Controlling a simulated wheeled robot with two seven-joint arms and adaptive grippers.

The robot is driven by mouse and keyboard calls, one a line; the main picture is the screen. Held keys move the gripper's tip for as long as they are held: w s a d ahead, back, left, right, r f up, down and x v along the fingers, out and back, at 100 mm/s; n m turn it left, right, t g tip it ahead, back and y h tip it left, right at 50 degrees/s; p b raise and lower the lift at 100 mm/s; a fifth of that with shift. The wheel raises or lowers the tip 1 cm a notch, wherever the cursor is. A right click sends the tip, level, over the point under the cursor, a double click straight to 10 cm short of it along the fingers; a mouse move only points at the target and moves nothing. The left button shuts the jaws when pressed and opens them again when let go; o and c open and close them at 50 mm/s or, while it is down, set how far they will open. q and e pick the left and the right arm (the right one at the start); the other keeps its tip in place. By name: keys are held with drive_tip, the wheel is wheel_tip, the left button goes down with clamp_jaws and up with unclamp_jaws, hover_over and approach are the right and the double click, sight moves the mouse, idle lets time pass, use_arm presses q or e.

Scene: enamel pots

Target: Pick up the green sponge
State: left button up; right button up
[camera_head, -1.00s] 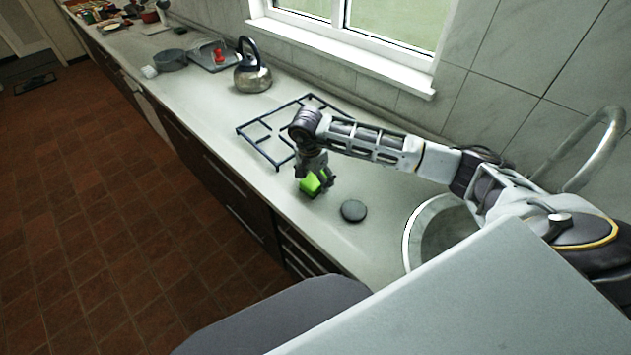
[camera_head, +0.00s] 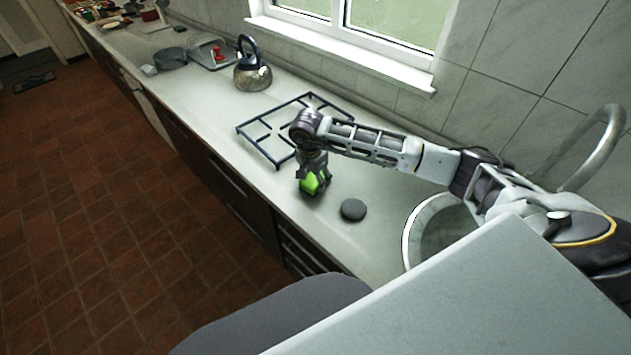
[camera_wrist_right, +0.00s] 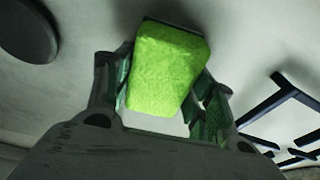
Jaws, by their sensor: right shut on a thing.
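The green sponge (camera_head: 310,183) is at the counter's front part, between the fingers of my right gripper (camera_head: 313,181). I cannot tell whether the sponge touches the counter. My left gripper is not in view.
A dark round disc (camera_head: 353,210) lies right of the sponge. A black pan grate (camera_head: 262,147) lies behind it. A kettle (camera_head: 252,78) stands farther back. A round sink (camera_head: 432,225) is at the right. The counter's front edge is close to the sponge.

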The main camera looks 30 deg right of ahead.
drive_tip(key=shift+r, duration=0.15)
drive_tip(key=shift+w+r, duration=0.1)
drive_tip(key=shift+r, duration=0.5)
wheel_tip(320, 180, up, 7)
drive_tip(key=shift+f+b, duration=0.15)
drive_tip(key=shift+b, duration=0.5)
drive_tip(key=shift+r, duration=0.95)
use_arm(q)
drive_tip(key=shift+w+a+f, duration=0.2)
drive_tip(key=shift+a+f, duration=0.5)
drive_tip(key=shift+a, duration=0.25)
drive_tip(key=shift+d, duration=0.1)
